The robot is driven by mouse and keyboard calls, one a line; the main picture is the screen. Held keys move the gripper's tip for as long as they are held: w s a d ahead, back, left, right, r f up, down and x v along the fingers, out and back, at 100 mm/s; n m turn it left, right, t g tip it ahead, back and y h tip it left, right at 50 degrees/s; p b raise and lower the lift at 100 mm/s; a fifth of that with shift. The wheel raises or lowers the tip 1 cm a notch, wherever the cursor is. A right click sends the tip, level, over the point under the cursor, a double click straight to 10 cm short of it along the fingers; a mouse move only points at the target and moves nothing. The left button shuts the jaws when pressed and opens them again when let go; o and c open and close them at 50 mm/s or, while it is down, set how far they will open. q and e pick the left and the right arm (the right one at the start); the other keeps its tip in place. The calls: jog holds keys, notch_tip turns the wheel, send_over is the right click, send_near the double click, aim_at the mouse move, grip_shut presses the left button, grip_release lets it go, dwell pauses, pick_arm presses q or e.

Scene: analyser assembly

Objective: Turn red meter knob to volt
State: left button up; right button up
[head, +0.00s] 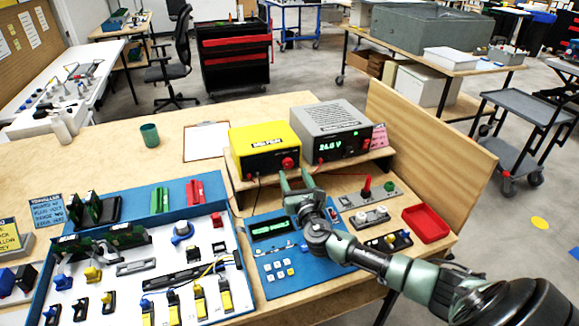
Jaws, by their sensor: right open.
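A red knob (288,162) sits on the front of the yellow box (262,142) on the low wooden shelf. My right gripper (296,181) is open, its two fingers pointing up toward the box front, just below the knob in the picture. I see nothing between its fingers, and whether it touches the box I cannot tell. A blue panel with a green-lit display (272,228) and pale keys lies under my right wrist, which hides part of it. Any volt marking is too small to read. My left gripper is out of view.
A grey unit (331,128) reading about 24.0 V stands beside the yellow box. A red-topped lever box (367,191), switch boxes and a red tray (426,223) lie to the right, before a wooden side panel (430,145). A white component board (135,285) fills the left.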

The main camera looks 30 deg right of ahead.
aim_at(289, 165)
jog(key=x, duration=0.3)
jog(key=shift+w+f, duration=0.2)
jog(key=shift+w+d, duration=0.25)
jog(key=shift+w, duration=0.45)
grip_shut()
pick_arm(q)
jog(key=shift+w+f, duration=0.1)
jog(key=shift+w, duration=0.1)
